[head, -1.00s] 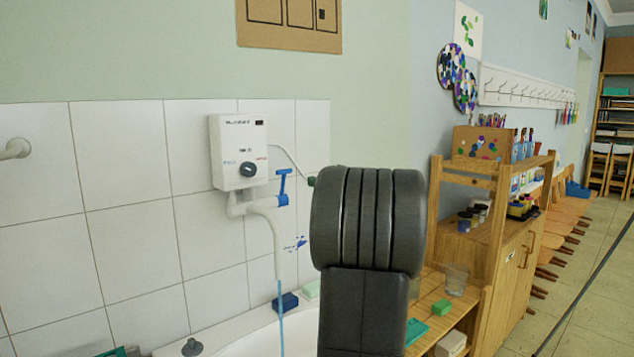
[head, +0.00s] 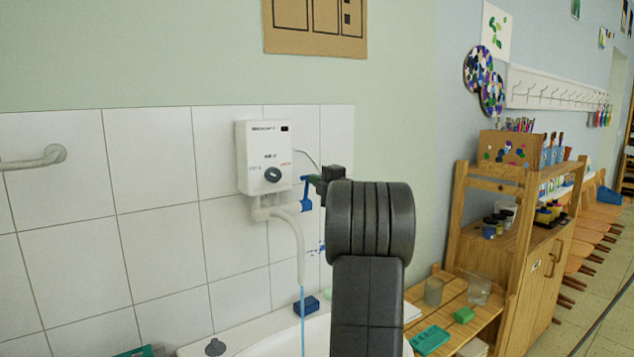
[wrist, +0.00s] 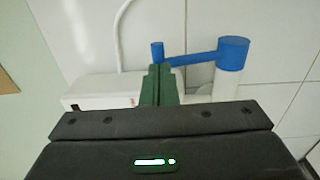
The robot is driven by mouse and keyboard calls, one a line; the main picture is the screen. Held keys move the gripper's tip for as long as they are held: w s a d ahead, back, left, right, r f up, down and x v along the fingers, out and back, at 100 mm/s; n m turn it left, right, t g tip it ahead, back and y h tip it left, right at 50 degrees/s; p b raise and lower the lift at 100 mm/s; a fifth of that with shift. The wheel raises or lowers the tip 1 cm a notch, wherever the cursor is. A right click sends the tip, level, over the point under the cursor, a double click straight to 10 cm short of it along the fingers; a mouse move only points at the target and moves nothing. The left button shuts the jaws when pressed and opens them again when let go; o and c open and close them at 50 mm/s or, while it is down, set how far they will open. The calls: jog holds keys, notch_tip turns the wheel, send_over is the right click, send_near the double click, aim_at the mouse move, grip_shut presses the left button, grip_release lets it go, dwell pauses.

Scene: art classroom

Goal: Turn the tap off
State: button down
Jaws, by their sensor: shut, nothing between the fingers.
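The tap's blue lever (head: 305,196) is on the white pipe under the wall-mounted water heater (head: 263,157). A thin blue stream of water (head: 302,320) runs from the white spout (head: 297,240) below it. In the wrist view the lever (wrist: 195,58) runs from a round blue hub at right to a small upright peg at left. My gripper (head: 316,183) is beside the lever, partly hidden by my arm. Its green fingers (wrist: 160,84) are shut and empty, with their tips close to the peg. I cannot tell whether they touch it.
A white basin (head: 250,340) is below, with a dark blue block (head: 306,306) on its rim. A wooden shelf unit (head: 500,240) with jars stands at right. A grey rail (head: 35,160) is on the tiled wall at left.

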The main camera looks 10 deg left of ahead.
jog(key=shift+r, duration=0.1)
jog(key=w+a+r+g+h+p, duration=0.1)
jog(key=p, duration=0.6)
jog(key=shift+w+a+p, duration=0.3)
jog(key=shift+w+a, duration=0.05)
jog(key=shift+a, duration=0.05)
jog(key=shift+r, duration=0.1)
